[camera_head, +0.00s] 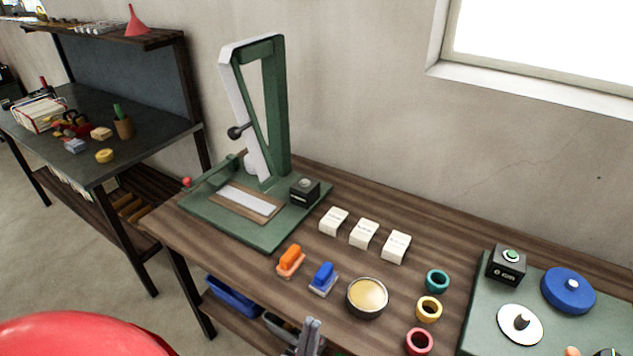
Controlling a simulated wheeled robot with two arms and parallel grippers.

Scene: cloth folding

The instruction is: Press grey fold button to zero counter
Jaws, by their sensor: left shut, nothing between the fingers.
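A green press-like stand (277,115) with a pale upright frame stands on the wooden table. A small dark box (304,192) with a grey round top sits at the right side of its green base; its label is too small to read. Another dark box (506,266) with a green-ringed button on top stands on the green board at the right. I cannot tell for sure which one bears the grey fold button. My left gripper (311,325) is shut and empty at the bottom edge, below the round tin and apart from both boxes.
Three white blocks (364,233), an orange stamp (290,260), a blue stamp (323,278), a round tin (367,296) and three coloured rings (428,309) lie between the stand and the board (475,316). A blue disc (568,291) sits on the board.

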